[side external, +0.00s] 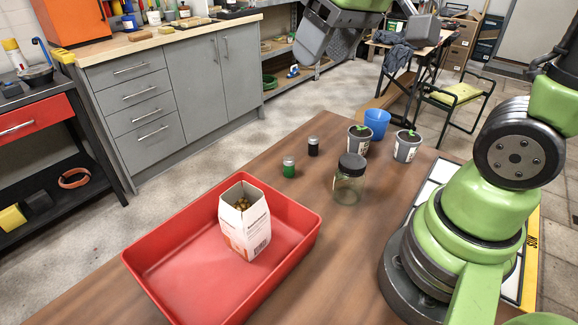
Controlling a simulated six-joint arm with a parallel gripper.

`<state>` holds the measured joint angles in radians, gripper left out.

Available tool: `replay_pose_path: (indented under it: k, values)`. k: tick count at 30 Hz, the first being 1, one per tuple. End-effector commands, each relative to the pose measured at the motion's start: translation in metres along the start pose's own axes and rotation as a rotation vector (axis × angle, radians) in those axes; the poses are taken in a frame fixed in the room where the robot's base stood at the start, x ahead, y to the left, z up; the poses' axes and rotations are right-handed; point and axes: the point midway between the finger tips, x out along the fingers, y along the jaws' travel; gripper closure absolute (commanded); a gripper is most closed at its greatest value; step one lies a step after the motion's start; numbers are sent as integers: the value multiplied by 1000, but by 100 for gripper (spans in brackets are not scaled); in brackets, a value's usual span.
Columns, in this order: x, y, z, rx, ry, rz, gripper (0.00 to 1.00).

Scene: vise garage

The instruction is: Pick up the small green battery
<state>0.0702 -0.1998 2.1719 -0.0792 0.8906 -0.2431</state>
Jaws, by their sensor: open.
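The small green battery (289,170) stands upright on the brown wooden table (330,255), with a silver-grey top end. A similar black battery (313,147) stands just behind it to the right. My gripper (312,58) is at the top of the side view, well above the batteries and apart from them. It is open, and I see nothing between its grey fingers. Part of the wrist above it is cut off by the picture's top edge.
A red tray (150,277) holding an open white carton (246,230) is at front left. A dark-lidded glass jar (349,182) stands right of the green battery. Two potted seedlings (358,140) (406,148) and a blue cup (377,122) stand behind the jar.

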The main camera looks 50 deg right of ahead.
Motion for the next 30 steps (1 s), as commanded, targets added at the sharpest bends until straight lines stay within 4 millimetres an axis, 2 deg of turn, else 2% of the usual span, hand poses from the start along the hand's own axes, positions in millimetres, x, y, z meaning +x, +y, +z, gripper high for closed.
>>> replay_pose_path:
  k: [3, 7, 11, 15, 18, 30]
  values:
    - [37, 13, -27, -81, -92, 37, 43]
    - [83, 30, -47, -174, -185, 62, 43]
    - [133, 50, -56, -266, -279, 71, 43]
    - [180, 69, -54, -347, -360, 68, 43]
    - [202, 79, -50, -386, -398, 63, 43]
    - [253, 90, -30, -414, -427, 56, 43]
